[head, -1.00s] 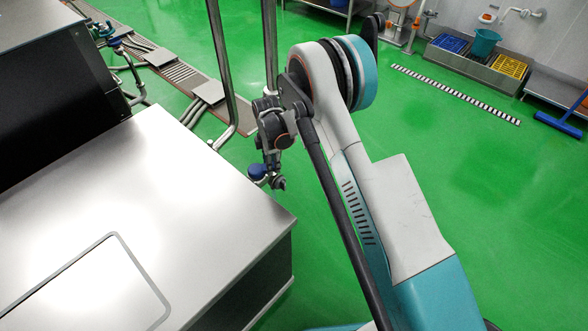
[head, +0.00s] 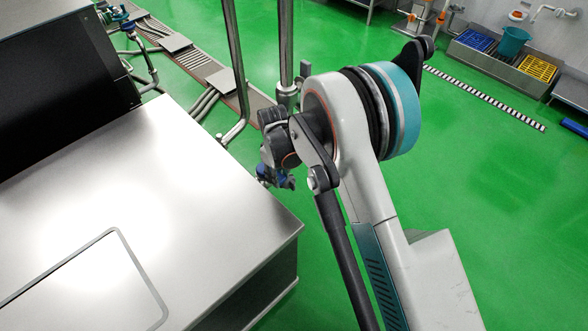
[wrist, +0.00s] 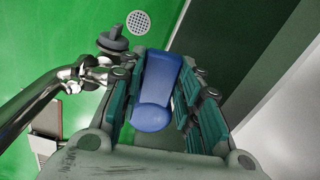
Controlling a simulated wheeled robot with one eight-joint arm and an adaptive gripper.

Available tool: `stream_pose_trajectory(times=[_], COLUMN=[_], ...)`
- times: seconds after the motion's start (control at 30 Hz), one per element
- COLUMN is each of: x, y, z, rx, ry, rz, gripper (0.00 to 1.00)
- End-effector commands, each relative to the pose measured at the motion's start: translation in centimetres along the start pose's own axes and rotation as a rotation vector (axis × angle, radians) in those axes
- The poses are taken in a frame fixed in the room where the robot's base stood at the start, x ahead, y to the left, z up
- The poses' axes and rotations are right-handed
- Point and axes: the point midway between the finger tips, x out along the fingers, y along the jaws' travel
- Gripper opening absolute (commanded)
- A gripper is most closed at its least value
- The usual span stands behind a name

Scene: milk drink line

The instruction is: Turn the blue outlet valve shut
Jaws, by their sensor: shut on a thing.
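The blue outlet valve's handle (wrist: 154,92) fills the middle of the wrist view, a long blue lever with a rounded near end. My gripper (wrist: 160,72) has its teal-padded fingers on both sides of the handle and is shut on it. In the head view my gripper (head: 276,180) is low beside the steel cabinet's far right corner. Only small bits of blue show there; my wrist hides most of the valve. The valve body is hidden under the handle and fingers.
A curved steel pipe (wrist: 34,104) with a clamp joint and a dark grey knob (wrist: 113,42) lie close left of my fingers. The steel cabinet (head: 150,190) stands left of my arm. Upright pipes (head: 285,60) rise behind the gripper.

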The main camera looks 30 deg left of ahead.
Motion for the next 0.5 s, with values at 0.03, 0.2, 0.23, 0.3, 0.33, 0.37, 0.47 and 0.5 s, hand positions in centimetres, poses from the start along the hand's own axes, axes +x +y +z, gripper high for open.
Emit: stream_pose_trajectory(times=[0.03, 0.2, 0.23, 0.3, 0.33, 0.37, 0.47, 0.5], x=[0.03, 0.03, 0.02, 0.02, 0.02, 0.01, 0.01, 0.01], y=[-0.33, -0.85, -0.90, -1.01, -1.04, -1.07, -1.14, -1.15], z=[-0.09, -0.19, -0.20, -0.21, -0.22, -0.22, -0.23, -0.23], rx=[0.025, 0.100, 0.110, 0.130, 0.136, 0.141, 0.155, 0.159], ry=[0.000, 0.000, 0.000, 0.000, 0.000, 0.000, 0.000, 0.000], rz=[0.000, 0.000, 0.000, 0.000, 0.001, 0.001, 0.001, 0.001], gripper=[0.00, 0.00, 0.00, 0.00, 0.00, 0.00, 0.00, 0.00])
